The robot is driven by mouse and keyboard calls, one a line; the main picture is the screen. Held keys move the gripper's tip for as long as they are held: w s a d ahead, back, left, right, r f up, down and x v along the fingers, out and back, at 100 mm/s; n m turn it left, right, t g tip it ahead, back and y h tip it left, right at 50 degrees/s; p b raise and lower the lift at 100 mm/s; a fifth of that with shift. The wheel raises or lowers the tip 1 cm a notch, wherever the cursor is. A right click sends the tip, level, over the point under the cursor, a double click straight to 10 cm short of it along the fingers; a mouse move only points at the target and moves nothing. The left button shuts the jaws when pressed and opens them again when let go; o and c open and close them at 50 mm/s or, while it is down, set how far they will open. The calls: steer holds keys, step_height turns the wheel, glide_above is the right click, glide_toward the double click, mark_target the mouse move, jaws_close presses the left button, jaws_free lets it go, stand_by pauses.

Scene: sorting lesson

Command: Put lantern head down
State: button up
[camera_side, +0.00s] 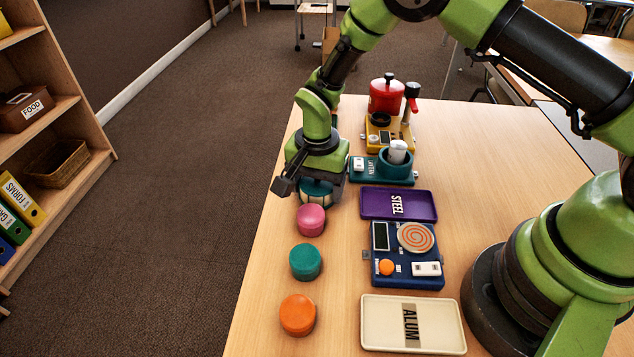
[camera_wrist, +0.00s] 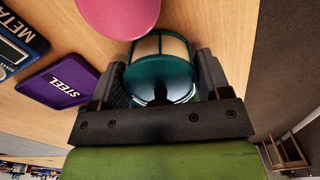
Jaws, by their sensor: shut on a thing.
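The lantern (camera_side: 317,192) is a short round piece with teal ends and cream panels. It is between the two fingers of my gripper (camera_side: 309,186), at the far end of the row of round pieces. In the wrist view my gripper (camera_wrist: 160,88) is shut on the lantern (camera_wrist: 158,72), with one dark finger on each side. A teal end with a small dark knob faces the wrist camera. The lantern's other end is mostly hidden, and I cannot tell whether it touches the table.
A pink round piece (camera_side: 311,220) stands close beside the lantern, then a teal one (camera_side: 305,262) and an orange one (camera_side: 298,315). A purple STEEL tray (camera_side: 420,213), a blue device (camera_side: 380,270), an ALUM tray (camera_side: 450,335) and a teal station (camera_side: 375,176) lie to the right.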

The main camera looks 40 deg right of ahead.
steer(key=o, duration=0.9)
steer(key=shift+f, duration=0.15)
steer(key=shift+o, duration=0.2)
step_height(320, 180, up, 12)
steer(key=shift+r, duration=0.25)
steer(key=s+d+r+n+t+y, duration=0.15)
steer(key=s+r, duration=0.25)
steer(key=r, duration=0.6)
steer(key=s+d+r+n+t, duration=0.2)
steer(key=s+r+n, duration=0.1)
steer(key=s, duration=0.5)
steer(key=s+d+r+n+t, duration=0.2)
steer(key=s+r+n+t, duration=0.1)
steer(key=s, duration=0.6)
steer(key=shift+d+r+t, duration=0.15)
steer(key=shift+r+t, duration=0.2)
steer(key=shift+r, duration=0.55)
steer(key=shift+s+y, duration=0.1)
steer(key=shift+y, duration=0.15)
